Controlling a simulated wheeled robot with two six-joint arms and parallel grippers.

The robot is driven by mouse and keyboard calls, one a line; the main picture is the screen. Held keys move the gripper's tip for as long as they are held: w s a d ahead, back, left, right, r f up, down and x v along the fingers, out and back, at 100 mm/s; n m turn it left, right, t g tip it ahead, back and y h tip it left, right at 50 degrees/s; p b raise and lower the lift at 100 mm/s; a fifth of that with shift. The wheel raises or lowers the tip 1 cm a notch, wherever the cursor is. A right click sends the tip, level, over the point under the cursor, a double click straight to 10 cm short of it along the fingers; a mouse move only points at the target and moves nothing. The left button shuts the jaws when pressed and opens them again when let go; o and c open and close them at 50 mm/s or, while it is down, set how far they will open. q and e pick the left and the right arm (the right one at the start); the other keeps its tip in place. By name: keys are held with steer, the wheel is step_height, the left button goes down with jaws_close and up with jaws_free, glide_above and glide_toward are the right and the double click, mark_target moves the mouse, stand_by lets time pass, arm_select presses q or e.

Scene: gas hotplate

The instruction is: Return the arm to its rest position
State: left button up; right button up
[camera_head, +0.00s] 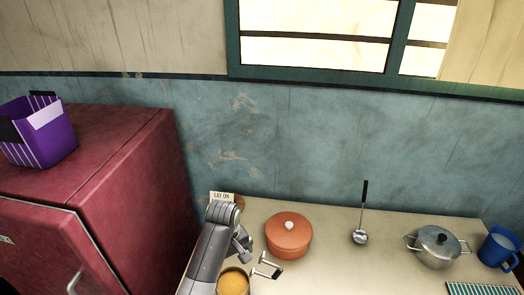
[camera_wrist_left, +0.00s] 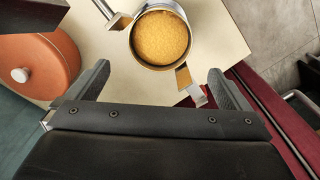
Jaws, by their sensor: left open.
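My left gripper (camera_head: 243,246) is at the end of the grey arm over the left end of the counter. In the left wrist view its two dark fingers (camera_wrist_left: 160,68) are spread apart with nothing held between them. A metal pot (camera_wrist_left: 134,44) filled with a yellow-orange food (camera_wrist_left: 161,38) is beyond the fingertips. In the head view the food (camera_head: 233,284) shows beside my arm, which hides part of the pot. My right gripper is in neither view.
An orange lidded pot (camera_head: 289,238) stands close to the right of my arm. A ladle (camera_head: 361,238), a grey lidded pot (camera_head: 438,247) and a blue mug (camera_head: 497,247) are farther right. A tall red fridge (camera_head: 140,165) on the left bears a purple box (camera_head: 42,145).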

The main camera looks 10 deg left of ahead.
arm_select(q)
steer(key=s+a+f+m+t+y, duration=0.1)
steer(key=s+a+m, duration=0.1)
steer(key=s+a, duration=0.7)
steer(key=s+a+f+m+t, duration=0.1)
steer(key=s+a+m+t, duration=0.2)
steer(key=s, duration=0.9)
steer(key=s+a+r+m, duration=0.3)
steer(key=s+r, duration=0.2)
steer(key=s, duration=0.3)
step_height(320, 180, down, 29)
steer(key=a+g+b, duration=0.2)
steer(key=b, duration=0.3)
steer(key=s+f+b, duration=0.2)
steer(key=s+f, duration=0.5)
steer(key=f, duration=0.3)
steer(key=s+d+f+b, duration=0.1)
steer(key=s+f+b, duration=0.1)
steer(key=s+f, duration=0.6)
step_height(320, 180, down, 4)
steer(key=shift+s+d+r+n+g+b, duration=0.2)
steer(key=shift+d+r+n+g+b, duration=0.1)
steer(key=shift+g, duration=0.1)
